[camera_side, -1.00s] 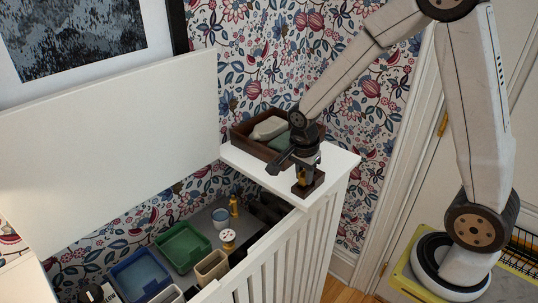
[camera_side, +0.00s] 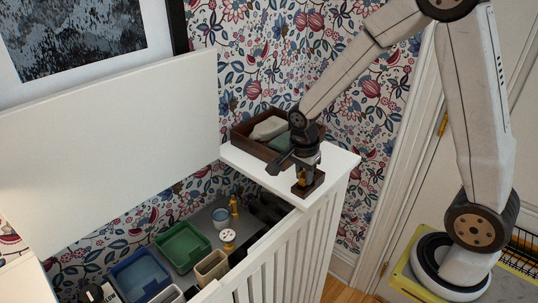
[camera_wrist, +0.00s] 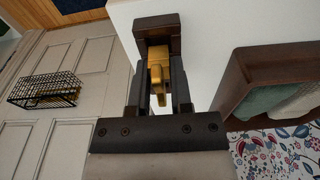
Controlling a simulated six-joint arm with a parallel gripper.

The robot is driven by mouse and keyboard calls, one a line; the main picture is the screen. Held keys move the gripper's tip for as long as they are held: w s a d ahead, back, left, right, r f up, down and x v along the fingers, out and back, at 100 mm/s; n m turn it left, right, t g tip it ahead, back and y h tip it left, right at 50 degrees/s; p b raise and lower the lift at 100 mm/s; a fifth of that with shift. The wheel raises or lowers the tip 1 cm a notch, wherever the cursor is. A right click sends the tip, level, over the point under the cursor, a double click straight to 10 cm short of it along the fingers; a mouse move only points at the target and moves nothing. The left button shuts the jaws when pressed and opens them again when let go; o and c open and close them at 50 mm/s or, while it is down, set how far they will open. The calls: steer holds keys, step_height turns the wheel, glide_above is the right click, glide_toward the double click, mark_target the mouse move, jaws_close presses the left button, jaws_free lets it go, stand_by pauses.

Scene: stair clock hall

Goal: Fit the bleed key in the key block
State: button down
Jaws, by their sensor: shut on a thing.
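The dark brown key block (camera_side: 312,187) stands on the white ledge near its front corner. It also shows at the top of the wrist view (camera_wrist: 160,24). My gripper (camera_wrist: 159,76) is shut on the brass bleed key (camera_wrist: 157,62), which shows between the two dark fingers. In the wrist view the key's far end overlaps the block. In the side view the key (camera_side: 302,178) is a small brass patch under my gripper (camera_side: 302,168), right at the block. The key's lower end is hidden, so I cannot tell how deep it sits.
A brown wooden tray (camera_side: 243,137) with a pale and a green item stands behind my gripper on the white ledge (camera_side: 343,162). Below left, an open compartment holds a green bin (camera_side: 182,247), a blue bin (camera_side: 140,276) and small containers. Patterned wallpaper rises close behind.

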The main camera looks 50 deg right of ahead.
steer(key=shift+f, duration=0.7)
stand_by(0.4)
steer(key=shift+r, duration=0.75)
steer(key=shift+w+a+n, duration=0.1)
steer(key=shift+n, duration=0.3)
steer(key=shift+w+a+n, duration=0.2)
steer(key=shift+a+n, duration=0.05)
steer(key=shift+n, duration=0.6)
steer(key=shift+w+a+n, duration=0.15)
steer(key=shift+a+n, duration=0.05)
steer(key=shift+n, duration=0.65)
steer(key=n, duration=0.1)
steer(key=a+n, duration=0.1)
steer(key=n, duration=0.1)
steer(key=shift+w+n+t+y, duration=0.3)
steer(key=shift+w, duration=0.1)
steer(key=n, duration=0.2)
steer(key=w+a+n, duration=0.1)
steer(key=n, duration=0.1)
steer(key=shift+a+t, duration=0.15)
steer(key=shift+t, duration=0.15)
steer(key=shift+w+a+f+n+y, duration=0.15)
steer(key=shift+a+n, duration=0.15)
steer(key=shift+n, duration=0.75)
steer(key=shift+a+n+y, duration=0.1)
steer(key=shift+a+n, duration=0.2)
steer(key=shift+n, duration=0.7)
steer(key=shift+w+a+f+n+y, duration=0.15)
steer(key=shift+a+n, duration=0.15)
steer(key=shift+n, duration=0.75)
